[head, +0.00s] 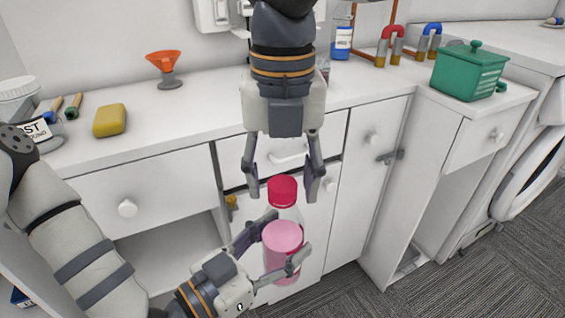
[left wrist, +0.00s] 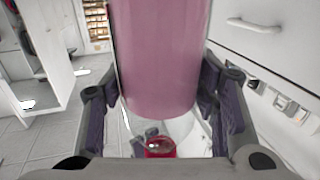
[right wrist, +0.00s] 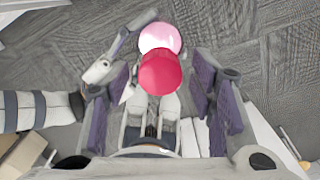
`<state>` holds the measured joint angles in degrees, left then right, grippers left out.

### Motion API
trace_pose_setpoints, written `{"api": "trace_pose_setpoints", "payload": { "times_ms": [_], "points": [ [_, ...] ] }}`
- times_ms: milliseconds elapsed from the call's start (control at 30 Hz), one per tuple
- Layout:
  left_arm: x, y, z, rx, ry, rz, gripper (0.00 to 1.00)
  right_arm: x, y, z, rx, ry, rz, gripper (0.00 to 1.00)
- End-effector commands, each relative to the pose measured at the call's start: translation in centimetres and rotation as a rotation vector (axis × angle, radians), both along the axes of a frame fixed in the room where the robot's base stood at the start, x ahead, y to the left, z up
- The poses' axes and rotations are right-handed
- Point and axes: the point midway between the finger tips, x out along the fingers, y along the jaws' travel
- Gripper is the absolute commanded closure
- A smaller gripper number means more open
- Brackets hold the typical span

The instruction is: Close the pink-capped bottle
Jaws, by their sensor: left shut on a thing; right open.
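The bottle (head: 284,240) is clear with pink contents and a deep pink cap (head: 282,190) at its top. It is held upright in front of the drawers. My left gripper (head: 271,250) is shut on the bottle's body, which fills the middle of the left wrist view (left wrist: 160,60). My right gripper (head: 283,175) points down from above, open, with its fingers on either side of the cap and apart from it. In the right wrist view the cap (right wrist: 160,72) lies between the open fingers. Whether the cap is fully seated I cannot tell.
White drawers and cabinet doors (head: 365,170) stand close behind the bottle. Grey carpet (head: 440,290) is free at the lower right.

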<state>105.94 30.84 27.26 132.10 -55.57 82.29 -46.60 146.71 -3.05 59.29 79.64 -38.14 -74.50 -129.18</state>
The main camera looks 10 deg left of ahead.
Motion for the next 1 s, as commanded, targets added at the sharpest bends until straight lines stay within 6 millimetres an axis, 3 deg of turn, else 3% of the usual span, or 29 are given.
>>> {"api": "trace_pose_setpoints", "payload": {
  "times_ms": [167,367,567,667,1000],
  "points": [
    [0.02,-0.02,0.14,-0.002,-0.004,0.0,1.0,0.0,-0.01,0.06,0.0,-0.001,0.0,0.52],
    [0.02,-0.02,0.14,-0.002,-0.004,0.0,1.0,0.0,-0.01,0.08,0.0,-0.001,0.0,0.97],
    [0.02,-0.02,0.13,-0.002,-0.004,0.0,1.0,-0.01,-0.02,0.09,-0.002,-0.001,-0.041,1.0],
    [0.02,-0.02,0.14,-0.002,-0.004,0.0,1.0,0.02,-0.05,0.09,-0.004,-0.004,-0.276,1.0],
    [0.02,-0.02,0.14,-0.002,-0.004,0.0,1.0,0.0,-0.07,-0.02,0.003,-0.004,-1.747,1.0]
  ]
}}
